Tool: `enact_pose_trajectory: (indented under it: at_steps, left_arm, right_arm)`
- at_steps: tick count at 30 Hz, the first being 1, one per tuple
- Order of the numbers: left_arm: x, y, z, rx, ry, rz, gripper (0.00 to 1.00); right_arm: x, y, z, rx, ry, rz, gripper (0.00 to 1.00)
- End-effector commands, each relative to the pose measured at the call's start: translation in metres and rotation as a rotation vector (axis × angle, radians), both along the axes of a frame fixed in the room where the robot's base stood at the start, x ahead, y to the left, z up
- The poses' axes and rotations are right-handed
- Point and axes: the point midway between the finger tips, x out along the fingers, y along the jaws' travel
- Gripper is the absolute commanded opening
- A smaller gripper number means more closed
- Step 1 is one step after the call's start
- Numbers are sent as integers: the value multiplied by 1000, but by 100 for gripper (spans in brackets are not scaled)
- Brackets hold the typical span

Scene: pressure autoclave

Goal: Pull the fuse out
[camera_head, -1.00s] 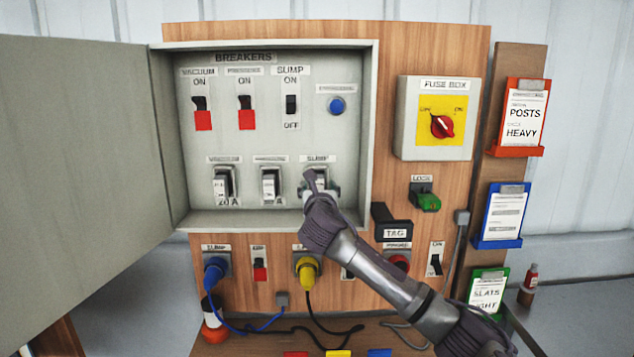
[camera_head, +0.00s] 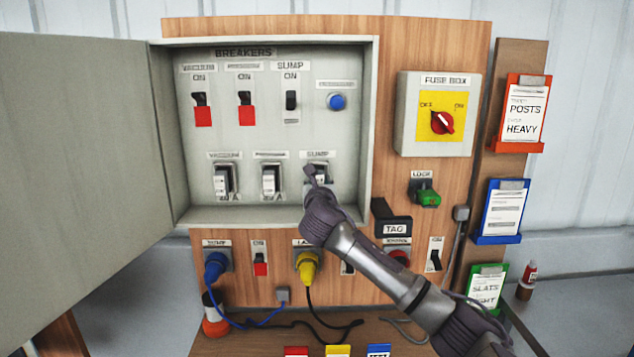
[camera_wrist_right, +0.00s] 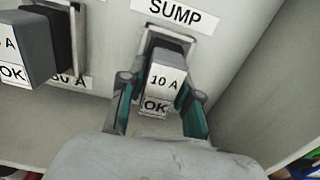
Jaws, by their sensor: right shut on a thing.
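The sump fuse (camera_wrist_right: 165,72) is a grey block with a white label reading 10 A and OK, in its holder under the SUMP label in the wrist view. My right gripper (camera_wrist_right: 158,108) is shut on it, one finger on each side. In the head view my right gripper (camera_head: 318,182) reaches into the open breaker box from below right and hides most of this fuse. Whether the fuse has shifted in its holder I cannot tell. My left gripper is not in view.
Two more fuses, one on the left (camera_head: 222,182) and one in the middle (camera_head: 269,182), sit in the same row. The open box door (camera_head: 80,170) fills the left side. The box's right wall (camera_head: 367,130) and bottom lip (camera_head: 240,216) are close to my right gripper.

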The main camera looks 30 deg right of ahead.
Motion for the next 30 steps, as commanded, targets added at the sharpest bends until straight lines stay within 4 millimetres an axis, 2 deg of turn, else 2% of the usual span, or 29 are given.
enact_pose_trajectory:
  at_steps: [15, 30]
  left_arm:
    - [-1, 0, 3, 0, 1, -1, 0]
    - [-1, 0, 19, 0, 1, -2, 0]
  right_arm:
    - [-3, 2, 0, 0, 0, 1, 0]
    - [-36, 22, 2, -1, 0, 1, 0]
